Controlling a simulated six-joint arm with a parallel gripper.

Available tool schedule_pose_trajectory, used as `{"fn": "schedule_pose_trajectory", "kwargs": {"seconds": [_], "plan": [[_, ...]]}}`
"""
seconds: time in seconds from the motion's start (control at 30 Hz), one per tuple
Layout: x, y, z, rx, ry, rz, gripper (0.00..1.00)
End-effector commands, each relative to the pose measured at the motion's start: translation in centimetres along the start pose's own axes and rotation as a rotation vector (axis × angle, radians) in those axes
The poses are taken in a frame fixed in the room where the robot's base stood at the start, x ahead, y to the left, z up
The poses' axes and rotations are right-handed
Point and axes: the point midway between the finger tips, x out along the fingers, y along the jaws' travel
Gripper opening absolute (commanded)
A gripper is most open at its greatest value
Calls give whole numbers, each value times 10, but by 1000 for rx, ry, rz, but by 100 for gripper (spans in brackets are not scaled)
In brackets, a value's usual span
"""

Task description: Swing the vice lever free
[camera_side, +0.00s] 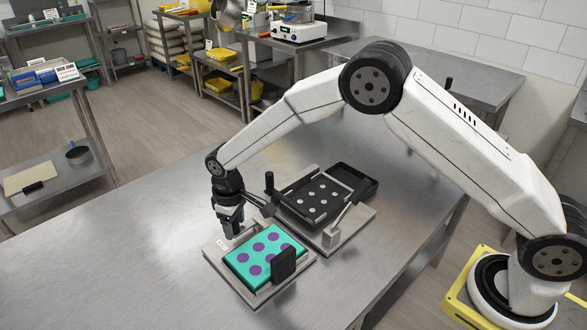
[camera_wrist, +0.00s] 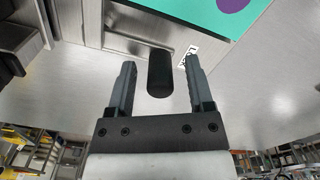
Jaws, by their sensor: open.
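My gripper (camera_side: 229,234) is low over the near-left fixture (camera_side: 213,256), at its back left corner. In the wrist view my gripper (camera_wrist: 160,62) is open, with a black cylindrical grip (camera_wrist: 160,78), apparently the vice lever's handle, between its two fingers. Gaps show on both sides of the grip. In the side view my gripper hides that handle. The fixture holds a teal block (camera_side: 244,260) with purple round spots, with a black plate (camera_side: 284,264) standing at its front right. The teal block also shows in the wrist view (camera_wrist: 200,12).
A second fixture with a black tray (camera_side: 325,190) of pale round pieces stands close behind. It has an upright black-gripped lever (camera_side: 269,182) and a slanted metal rod (camera_side: 342,216). The steel table (camera_side: 130,255) is bare to the left and front.

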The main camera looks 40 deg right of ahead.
Motion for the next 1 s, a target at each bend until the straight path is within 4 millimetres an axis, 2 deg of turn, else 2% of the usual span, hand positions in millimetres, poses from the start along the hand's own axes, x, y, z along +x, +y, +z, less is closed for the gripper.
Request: {"fn": "schedule_pose_trajectory", "kwargs": {"seconds": [0.1,0.13,0.33,1.0], "plan": [[0,0,0,0,0,0,67],[0,0,0,0,0,0,64],[0,0,0,0,0,0,0],[-1,0,0,0,-1,0,0]]}}
